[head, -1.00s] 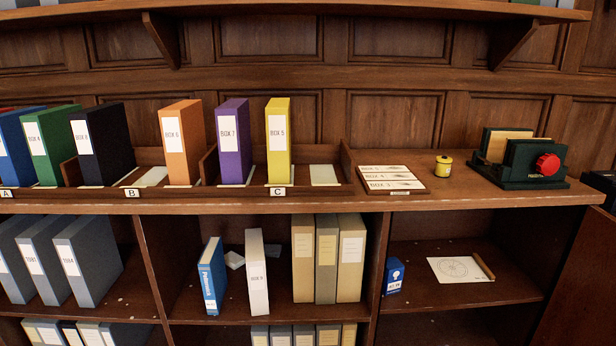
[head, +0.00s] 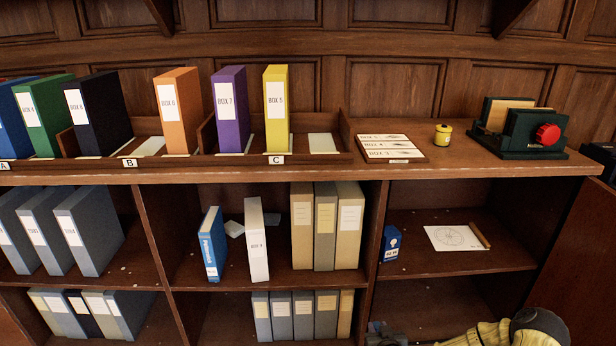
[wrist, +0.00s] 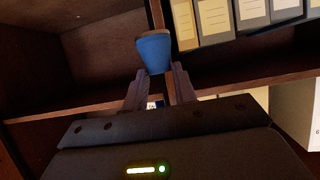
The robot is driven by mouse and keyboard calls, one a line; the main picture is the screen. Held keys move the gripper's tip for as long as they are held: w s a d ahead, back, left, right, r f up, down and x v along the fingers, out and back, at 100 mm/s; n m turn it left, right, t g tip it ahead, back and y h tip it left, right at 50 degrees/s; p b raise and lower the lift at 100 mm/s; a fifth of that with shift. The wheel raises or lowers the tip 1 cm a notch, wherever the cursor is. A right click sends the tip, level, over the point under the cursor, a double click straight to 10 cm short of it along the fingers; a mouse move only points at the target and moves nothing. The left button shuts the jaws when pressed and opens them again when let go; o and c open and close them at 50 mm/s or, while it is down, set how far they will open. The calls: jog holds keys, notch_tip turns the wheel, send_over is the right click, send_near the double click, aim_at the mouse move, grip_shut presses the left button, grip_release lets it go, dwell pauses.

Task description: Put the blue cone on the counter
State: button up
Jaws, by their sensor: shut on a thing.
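My gripper (wrist: 159,84) is shut on the blue cone (wrist: 154,52) in the wrist view. The cone stands up between the two fingers, its wider end away from the gripper, and its lower part is partly hidden by them. In the head view only a dark piece at the bottom edge, likely part of my gripper, and my yellow-covered arm show. The cone cannot be made out there. The counter (head: 466,174) is the wooden top of the shelf unit, above and behind my arm.
On the counter stand colored box files in a wooden rack (head: 345,137), a label board (head: 392,148), a yellow tin (head: 442,135) and a dark green device with a red knob (head: 548,134). Bare wood lies around the tin. Shelves below hold binders, a blue box (head: 391,243) and a drawing (head: 458,238).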

jog(key=s+a+r, duration=0.2)
jog(key=a+r, duration=0.1)
jog(key=a, duration=0.4)
jog(key=s+r+p, duration=0.4)
jog(key=r+p, duration=1.3)
jog(key=p, duration=0.2)
jog(key=s+d+r+p, duration=0.1)
jog(key=s+r+p, duration=0.3)
jog(key=r+p, duration=1.3)
jog(key=shift+r+p, duration=0.2)
jog(key=shift+p, duration=0.8)
jog(key=shift+d, duration=0.15)
